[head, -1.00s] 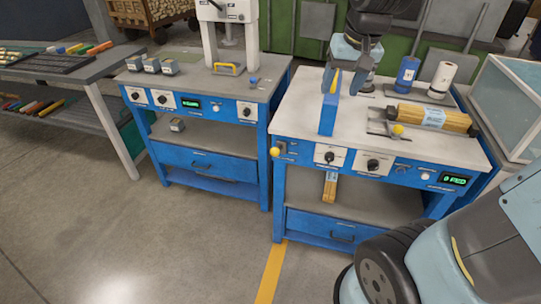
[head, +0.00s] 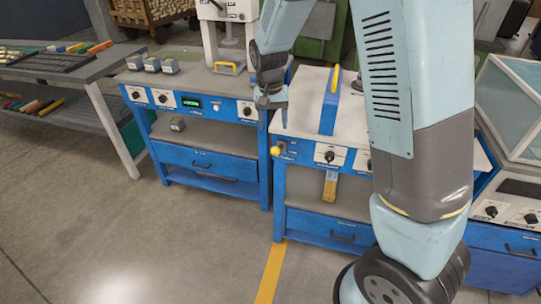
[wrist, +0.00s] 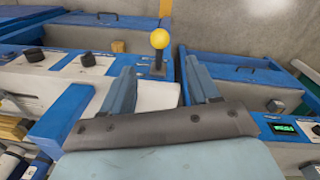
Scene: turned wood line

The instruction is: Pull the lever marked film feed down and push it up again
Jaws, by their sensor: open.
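A lever with a yellow ball knob (head: 275,151) sits at the front left corner of the right blue workbench. Its label is too small to read. In the wrist view the yellow knob (wrist: 160,38) stands on a dark stem, just beyond my fingertips and roughly centred between them. My gripper (head: 271,108) is open and empty, pointing down above the gap between the two benches and above the knob in the head view. The wrist view shows both fingers of my gripper (wrist: 160,68) spread apart. No contact with the lever shows.
A blue upright plate (head: 329,103) stands on the right bench, close to my gripper. The left bench (head: 200,84) carries a press and several small blocks. My arm hides much of the right bench.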

